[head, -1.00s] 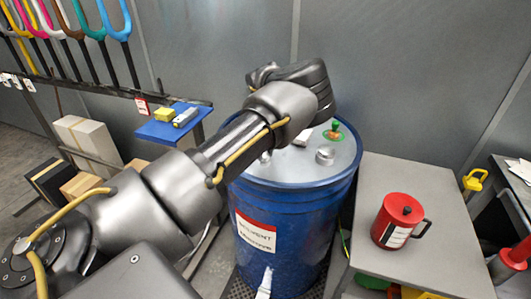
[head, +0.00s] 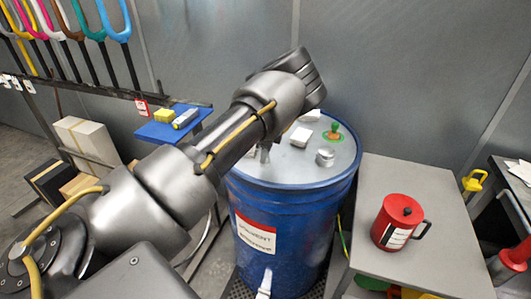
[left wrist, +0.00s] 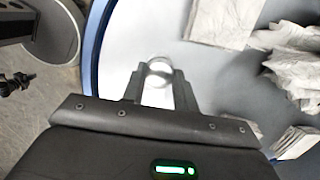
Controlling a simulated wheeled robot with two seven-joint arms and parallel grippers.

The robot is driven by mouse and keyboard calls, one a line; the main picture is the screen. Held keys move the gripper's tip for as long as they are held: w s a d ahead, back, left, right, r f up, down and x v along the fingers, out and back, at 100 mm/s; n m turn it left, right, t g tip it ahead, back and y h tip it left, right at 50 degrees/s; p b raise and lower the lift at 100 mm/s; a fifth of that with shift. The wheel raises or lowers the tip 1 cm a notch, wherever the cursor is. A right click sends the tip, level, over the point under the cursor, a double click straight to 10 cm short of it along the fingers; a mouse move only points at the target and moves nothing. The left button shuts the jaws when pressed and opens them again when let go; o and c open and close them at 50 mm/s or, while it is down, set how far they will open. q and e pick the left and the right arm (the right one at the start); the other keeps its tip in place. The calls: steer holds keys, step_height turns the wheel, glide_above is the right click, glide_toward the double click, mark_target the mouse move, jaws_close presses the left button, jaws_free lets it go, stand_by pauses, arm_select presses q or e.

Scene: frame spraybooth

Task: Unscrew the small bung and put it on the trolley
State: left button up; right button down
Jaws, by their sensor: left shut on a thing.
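The blue drum (head: 250,205) stands in the middle of the head view with a pale lid (head: 290,170). My left gripper (left wrist: 160,82) is shut on the small bung (left wrist: 160,66), a shiny round metal piece between its fingertips near the lid's rim. In the head view my left gripper (head: 263,154) is over the left part of the lid, mostly behind my wrist, and the bung is hidden there. I cannot tell whether the bung is still in its hole. The grey-topped trolley (head: 375,185) stands right of the drum. My right gripper is not in view.
A blue stand (head: 165,132) is at left.

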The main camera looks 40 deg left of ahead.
arm_select(q)
steer(key=shift+s+a+n, duration=0.1)
steer(key=shift+a+n, duration=0.05)
steer(key=shift+n, duration=0.55)
steer(key=shift+r+n+p, duration=0.1)
steer(key=shift+n+p, duration=0.2)
steer(key=shift+n, duration=0.9)
steer(key=shift+n+g, duration=0.3)
steer(key=shift+n, duration=0.8)
steer(key=o, duration=0.6)
steer(key=shift+o, duration=0.2)
